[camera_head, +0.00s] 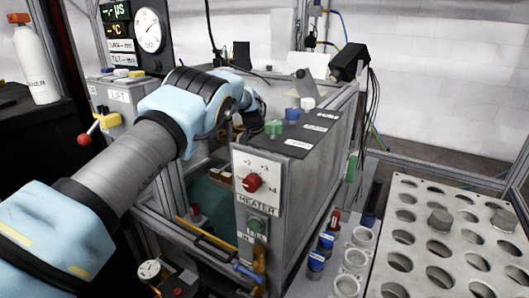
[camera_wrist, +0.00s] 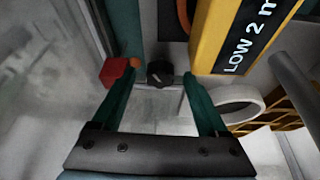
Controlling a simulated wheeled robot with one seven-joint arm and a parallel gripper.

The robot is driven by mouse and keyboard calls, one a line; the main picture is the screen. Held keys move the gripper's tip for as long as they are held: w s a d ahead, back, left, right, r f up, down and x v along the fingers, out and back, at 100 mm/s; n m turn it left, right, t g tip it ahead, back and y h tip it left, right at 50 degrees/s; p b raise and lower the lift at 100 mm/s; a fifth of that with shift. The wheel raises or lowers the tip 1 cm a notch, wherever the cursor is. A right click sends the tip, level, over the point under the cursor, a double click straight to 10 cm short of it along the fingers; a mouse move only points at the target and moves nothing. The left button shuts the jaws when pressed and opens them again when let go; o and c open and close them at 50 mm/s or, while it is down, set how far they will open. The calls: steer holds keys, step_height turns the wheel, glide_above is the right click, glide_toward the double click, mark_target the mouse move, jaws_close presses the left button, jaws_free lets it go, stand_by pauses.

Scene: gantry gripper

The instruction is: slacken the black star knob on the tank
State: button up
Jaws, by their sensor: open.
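A small black knob (camera_wrist: 159,73) shows in the wrist view on a pale upright surface, likely the tank wall. Its star shape is hard to make out. My gripper (camera_wrist: 160,82) is open, with one dark green finger to each side of the knob in the picture. I cannot tell how far the knob lies beyond the fingertips, and nothing is seen gripped. In the head view the tank (camera_head: 205,190) is partly hidden by my arm and the heater box. The knob and my fingers are hidden there.
In the wrist view, a red block (camera_wrist: 117,70) sits by the left fingertip, a yellow labelled bar (camera_wrist: 232,38) at upper right, and a white ring (camera_wrist: 238,98) by the right finger. In the head view, the heater box (camera_head: 281,205) and a holed rack (camera_head: 425,272) stand right.

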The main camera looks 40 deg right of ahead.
jaws_close()
stand_by(0.6)
